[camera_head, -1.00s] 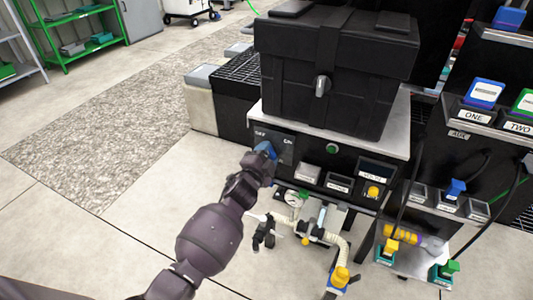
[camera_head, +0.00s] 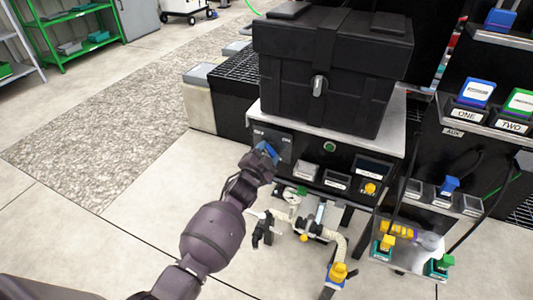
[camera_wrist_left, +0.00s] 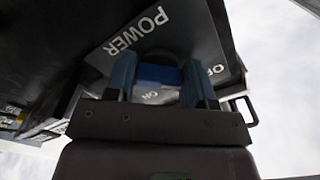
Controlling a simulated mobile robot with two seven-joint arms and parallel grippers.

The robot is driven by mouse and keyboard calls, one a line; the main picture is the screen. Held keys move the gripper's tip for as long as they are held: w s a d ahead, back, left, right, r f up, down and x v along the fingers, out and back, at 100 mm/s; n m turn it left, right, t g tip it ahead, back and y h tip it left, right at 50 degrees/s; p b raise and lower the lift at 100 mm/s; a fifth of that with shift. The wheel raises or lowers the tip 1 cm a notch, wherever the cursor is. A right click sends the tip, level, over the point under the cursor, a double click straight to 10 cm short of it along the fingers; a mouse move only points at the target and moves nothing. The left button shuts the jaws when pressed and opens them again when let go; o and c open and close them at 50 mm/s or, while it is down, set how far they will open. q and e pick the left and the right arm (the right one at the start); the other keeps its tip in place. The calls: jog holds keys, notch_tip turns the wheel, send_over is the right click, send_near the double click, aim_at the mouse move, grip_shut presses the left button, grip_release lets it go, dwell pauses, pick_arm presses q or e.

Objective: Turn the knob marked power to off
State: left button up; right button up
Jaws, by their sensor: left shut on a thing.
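The blue power knob (camera_wrist_left: 158,75) sits on a grey plate (camera_wrist_left: 108,62) marked POWER, with OFF and ON lettering. My left gripper (camera_wrist_left: 161,88) has its two blue fingers on either side of the knob and is shut on it. In the left wrist view, ON is just below the knob and OFF is to its right. Which mark the knob points to cannot be told. In the head view my left gripper (camera_head: 267,153) is at the left end of the bench's front panel and mostly hides the knob.
A large black case (camera_head: 335,75) stands on the bench (camera_head: 400,125) above the panel. A yellow knob (camera_head: 370,188) and labelled switches are to the right. Pipes and valves (camera_head: 318,230) are below. Open floor (camera_head: 120,215) is at the left.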

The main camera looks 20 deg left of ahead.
pick_arm(q)
jog(key=o, duration=0.9)
pick_arm(e)
jog(key=shift+w+r, duration=0.1)
jog(key=shift+r, duration=0.15)
pick_arm(q)
jog(key=shift+s, duration=0.15)
jog(key=shift+s+a+p, duration=0.15)
jog(key=shift+s+p, duration=1.15)
jog(key=shift+s, duration=4)
pick_arm(e)
jog(key=shift+s+d+m, duration=0.3)
jog(key=shift+s+m, duration=0.1)
jog(key=shift+s, duration=0.2)
jog(key=shift+w+r, duration=0.1)
